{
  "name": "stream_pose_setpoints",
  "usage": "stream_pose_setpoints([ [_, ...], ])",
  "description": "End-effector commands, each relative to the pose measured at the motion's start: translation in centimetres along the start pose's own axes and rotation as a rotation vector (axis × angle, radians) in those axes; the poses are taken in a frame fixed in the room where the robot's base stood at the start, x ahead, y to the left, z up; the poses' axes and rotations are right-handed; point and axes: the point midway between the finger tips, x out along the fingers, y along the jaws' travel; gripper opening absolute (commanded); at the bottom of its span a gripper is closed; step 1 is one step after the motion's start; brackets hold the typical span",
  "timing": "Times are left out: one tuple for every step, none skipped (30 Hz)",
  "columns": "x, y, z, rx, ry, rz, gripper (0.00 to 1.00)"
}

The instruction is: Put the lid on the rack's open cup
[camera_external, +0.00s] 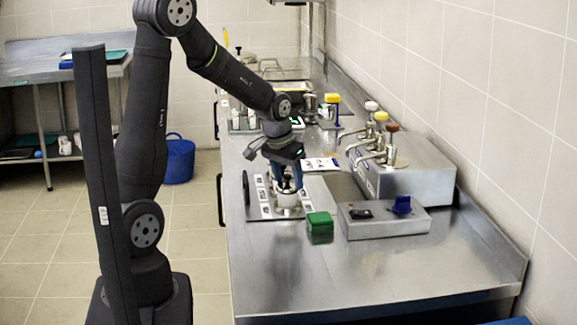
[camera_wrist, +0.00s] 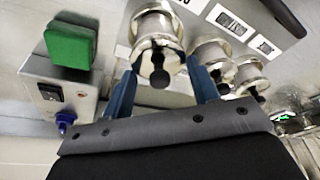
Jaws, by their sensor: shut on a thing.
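The metal lid (camera_wrist: 157,52) with a black knob sits between the two blue fingers of my gripper (camera_wrist: 163,68) in the wrist view. My gripper (camera_external: 289,186) points down over the rack (camera_external: 262,213) in the external view, shut on the lid. A pale metal cup (camera_external: 288,201) shows right below the fingers. The lid hides the cup's mouth, and I cannot tell whether the lid rests on it or is just above. Two more metal cups with black knobs on top, a nearer (camera_wrist: 211,54) and a farther one (camera_wrist: 250,75), stand in a row beside it.
A green block (camera_external: 320,222) stands close to the right of the rack. A grey switch box (camera_external: 385,222) with a blue knob is beyond it. A steel dispenser unit (camera_external: 410,170) with pumps stands at the wall. The front of the counter is clear.

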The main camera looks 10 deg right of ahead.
Motion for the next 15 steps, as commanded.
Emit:
stream_pose_setpoints([
  [0.0, 0.0, 0.0, 0.0, 0.0, 0.0, 0.33],
  [0.01, 0.0, 0.0, 0.0, 0.0, 0.0, 0.33],
  [0.03, 0.0, 0.0, 0.0, 0.0, 0.0, 0.33],
  [0.03, 0.0, 0.0, 0.0, 0.0, 0.0, 0.33],
  [0.03, 0.0, 0.0, 0.0, 0.0, 0.0, 0.33],
  [0.03, 0.0, 0.0, 0.0, 0.0, 0.0, 0.33],
  [0.03, 0.0, 0.0, 0.0, 0.0, 0.0, 0.33],
  [0.03, 0.0, 0.0, 0.0, 0.0, 0.0, 0.33],
  [0.03, 0.0, 0.0, 0.0, 0.0, 0.0, 0.33],
  [0.03, 0.0, 0.0, 0.0, 0.0, 0.0, 0.33],
  [0.03, 0.0, 0.0, 0.0, 0.0, 0.0, 0.33],
  [0.03, 0.0, 0.0, 0.0, 0.0, 0.0, 0.6],
  [0.03, 0.0, 0.0, 0.0, 0.0, 0.0, 0.66],
  [0.03, 0.0, 0.0, 0.0, 0.0, 0.0, 0.72],
  [0.03, 0.0, 0.0, 0.0, 0.0, 0.0, 0.8],
])
